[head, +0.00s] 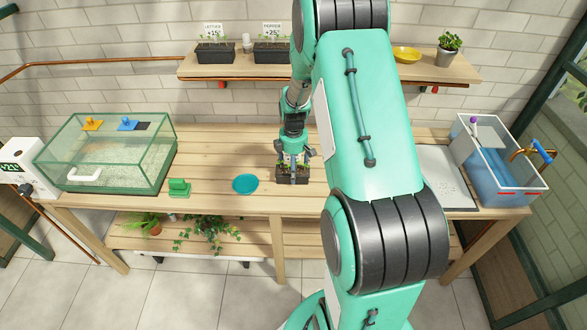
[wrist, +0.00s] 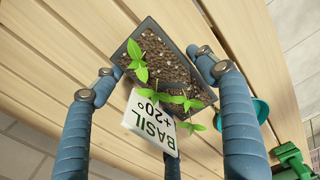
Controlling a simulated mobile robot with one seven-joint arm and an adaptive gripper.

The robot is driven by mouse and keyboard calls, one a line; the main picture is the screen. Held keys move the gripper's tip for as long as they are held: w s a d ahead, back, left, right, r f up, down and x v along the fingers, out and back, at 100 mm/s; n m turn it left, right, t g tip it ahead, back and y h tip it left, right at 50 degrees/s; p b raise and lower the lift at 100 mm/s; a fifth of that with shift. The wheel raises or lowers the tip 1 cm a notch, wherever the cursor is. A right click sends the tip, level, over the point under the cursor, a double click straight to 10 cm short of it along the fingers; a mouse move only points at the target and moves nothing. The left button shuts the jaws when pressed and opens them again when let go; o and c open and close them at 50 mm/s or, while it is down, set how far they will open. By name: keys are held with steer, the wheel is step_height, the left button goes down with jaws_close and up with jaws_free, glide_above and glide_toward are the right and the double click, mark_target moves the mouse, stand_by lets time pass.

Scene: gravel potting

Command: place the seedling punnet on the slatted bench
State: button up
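The seedling punnet (head: 293,179) is a dark tray of brown soil with green seedlings and a white BASIL +20° label. In the head view it is at the middle of the slatted bench (head: 215,200), on it or just above; I cannot tell which. My gripper (head: 293,160) points down over the punnet. In the wrist view the blue fingers of my gripper (wrist: 150,62) are on opposite sides of the punnet (wrist: 165,65), their tips against its rim. They appear shut on it. Another finger is partly hidden behind the label.
A blue saucer (head: 245,184) and a green object (head: 179,187) lie left of the punnet. A glass tank (head: 110,155) stands at the left end, a water-filled basin (head: 500,165) at the right. A wall shelf (head: 215,70) holds other punnets. My arm hides part of the bench.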

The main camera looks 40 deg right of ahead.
steer(key=shift+o, duration=0.6)
steer(key=shift+r, duration=0.1)
step_height(320, 180, up, 12)
steer(key=p, duration=0.3)
steer(key=shift+r, duration=0.15)
stand_by(0.5)
